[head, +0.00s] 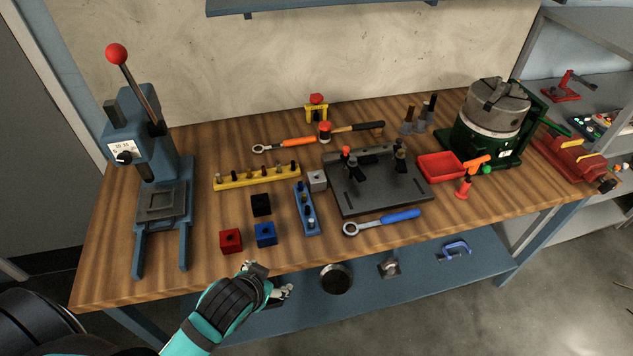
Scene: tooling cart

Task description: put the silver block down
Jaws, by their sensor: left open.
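The silver block (317,181) sits on the wooden bench top, between the blue peg rack (306,208) and the dark fixture plate (375,182). It looks upright and close to the plate's left edge; I cannot tell if they touch. My left gripper (268,281) is open at the front edge of the bench, well apart from the silver block and nearer to me. Nothing shows between its fingers. My right gripper is not in the picture.
Red (231,241), blue (265,234) and black (261,205) blocks stand left of the blue rack. A yellow peg rack (257,177) lies behind them. A blue-handled ratchet (382,222) lies in front of the plate. A blue press (160,190) stands at left.

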